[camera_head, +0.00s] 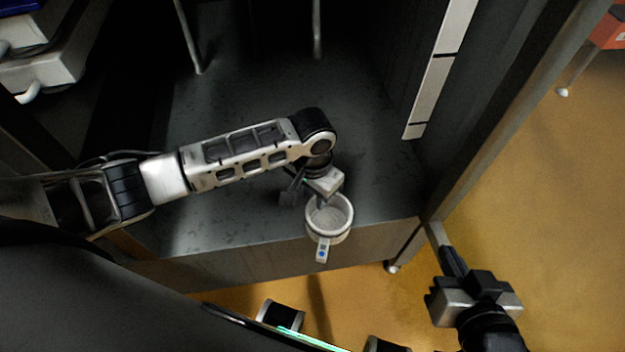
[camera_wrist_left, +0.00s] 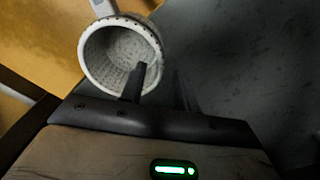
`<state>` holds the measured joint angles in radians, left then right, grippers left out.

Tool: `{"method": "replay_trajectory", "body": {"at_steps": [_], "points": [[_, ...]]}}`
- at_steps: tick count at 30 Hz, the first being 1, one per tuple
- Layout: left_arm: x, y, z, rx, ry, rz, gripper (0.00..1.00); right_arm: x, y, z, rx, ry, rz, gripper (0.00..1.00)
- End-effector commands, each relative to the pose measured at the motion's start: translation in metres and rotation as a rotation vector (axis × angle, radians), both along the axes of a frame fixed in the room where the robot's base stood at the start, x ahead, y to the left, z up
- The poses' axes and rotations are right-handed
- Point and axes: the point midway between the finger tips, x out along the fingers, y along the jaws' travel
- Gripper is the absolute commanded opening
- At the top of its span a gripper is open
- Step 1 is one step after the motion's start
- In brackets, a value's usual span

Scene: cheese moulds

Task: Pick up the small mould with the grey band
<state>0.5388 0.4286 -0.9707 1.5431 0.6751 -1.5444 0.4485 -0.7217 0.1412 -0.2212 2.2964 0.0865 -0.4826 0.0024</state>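A small white round mould (camera_head: 342,236) with a perforated inside is at the front edge of the dark worktop. Its tab with a blue dot points toward me, past the edge. A darker line runs round it under the rim; I cannot tell its colour well. My left gripper (camera_head: 322,198) is at its far rim. In the left wrist view the mould (camera_wrist_left: 92,62) lies ahead, with one finger of the left gripper (camera_wrist_left: 158,85) inside it and the other outside. The fingers stand apart with the wall between. My right gripper (camera_head: 446,250) is empty, away at the lower right.
The dark worktop (camera_head: 240,225) is bare around the mould. Metal legs or rods stand at the back. A metal post (camera_head: 500,130) rises at the right, beside a pale strip (camera_head: 435,85). White equipment (camera_head: 50,65) is at the upper left. The floor is yellow-brown.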

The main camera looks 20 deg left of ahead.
Motion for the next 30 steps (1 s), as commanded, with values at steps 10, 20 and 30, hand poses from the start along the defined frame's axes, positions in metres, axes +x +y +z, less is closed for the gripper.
{"method": "replay_trajectory", "body": {"at_steps": [10,20,30], "points": [[0.0,0.0,-0.046,0.001,0.001,0.0,0.32,-0.006,0.002,-0.017,-0.005,0.023,0.02,0.0],[0.0,0.0,-0.05,0.001,0.0,-0.001,0.32,-0.001,0.005,-0.022,-0.007,0.027,0.025,0.0],[0.0,0.0,-0.049,0.001,0.0,0.0,0.0,0.0,0.005,-0.021,-0.002,0.024,0.021,0.0]]}}
